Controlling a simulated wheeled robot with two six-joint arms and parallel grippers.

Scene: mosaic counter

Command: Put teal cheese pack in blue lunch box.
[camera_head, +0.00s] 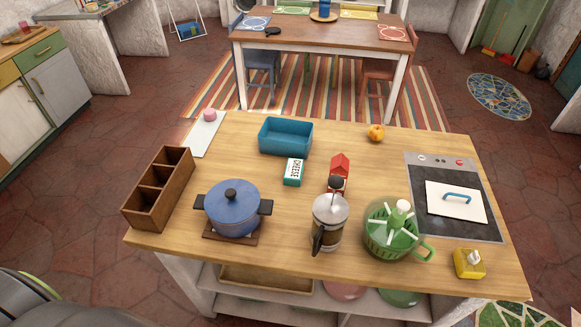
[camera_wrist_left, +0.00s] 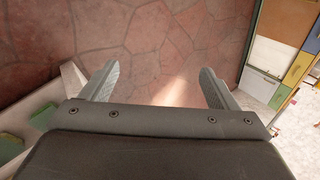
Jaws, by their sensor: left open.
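The teal cheese pack (camera_head: 293,172), with a white top marked CHEESE, lies on the wooden counter near its middle. The blue lunch box (camera_head: 285,137) stands just behind it, open at the top, and looks empty. The pack is outside the box, close to its front wall. My left gripper (camera_wrist_left: 160,88) is open and empty in the left wrist view, with the tiled floor beyond its fingers. Neither gripper shows in the head view.
A blue pot (camera_head: 232,208) stands front left of the pack, beside a wooden divided box (camera_head: 159,187). A red carton (camera_head: 339,170), a French press (camera_head: 328,223) and a green spinner bowl (camera_head: 392,232) stand to the right. The counter between pack and pot is clear.

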